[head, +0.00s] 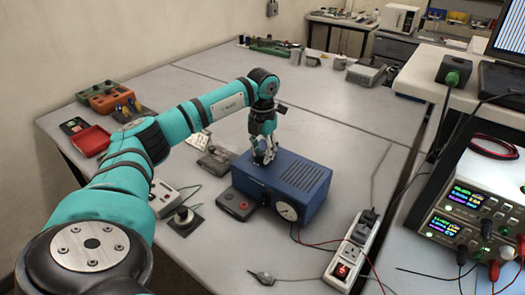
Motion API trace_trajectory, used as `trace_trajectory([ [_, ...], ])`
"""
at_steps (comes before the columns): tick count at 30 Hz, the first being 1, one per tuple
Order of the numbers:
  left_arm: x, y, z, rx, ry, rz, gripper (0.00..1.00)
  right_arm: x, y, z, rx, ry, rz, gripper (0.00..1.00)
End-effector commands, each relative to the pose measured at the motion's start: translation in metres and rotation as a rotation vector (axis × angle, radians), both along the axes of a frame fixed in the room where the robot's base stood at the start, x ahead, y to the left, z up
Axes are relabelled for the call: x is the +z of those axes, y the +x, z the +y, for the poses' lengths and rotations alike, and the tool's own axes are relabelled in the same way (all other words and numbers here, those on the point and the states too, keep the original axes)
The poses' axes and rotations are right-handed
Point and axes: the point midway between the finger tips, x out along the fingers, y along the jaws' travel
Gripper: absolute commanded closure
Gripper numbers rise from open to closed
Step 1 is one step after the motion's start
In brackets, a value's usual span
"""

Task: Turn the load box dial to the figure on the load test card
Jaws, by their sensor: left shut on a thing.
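My right gripper is out of view.
A small dark grey box with a red button (241,204) sits against the blue box's left front. A power strip (350,253) and cables lie at the right. Red and orange cases (112,97) are at the left. The bench behind is mostly clear.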

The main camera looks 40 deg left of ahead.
Motion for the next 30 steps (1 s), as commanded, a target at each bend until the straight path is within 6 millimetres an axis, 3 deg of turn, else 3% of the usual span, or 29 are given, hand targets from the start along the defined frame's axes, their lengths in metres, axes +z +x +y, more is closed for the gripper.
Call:
trace_trajectory([
  [30, 0.003, 0.0, 0.002, 0.931, -0.001, -0.003, 1.0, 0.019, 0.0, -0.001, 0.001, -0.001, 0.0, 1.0],
])
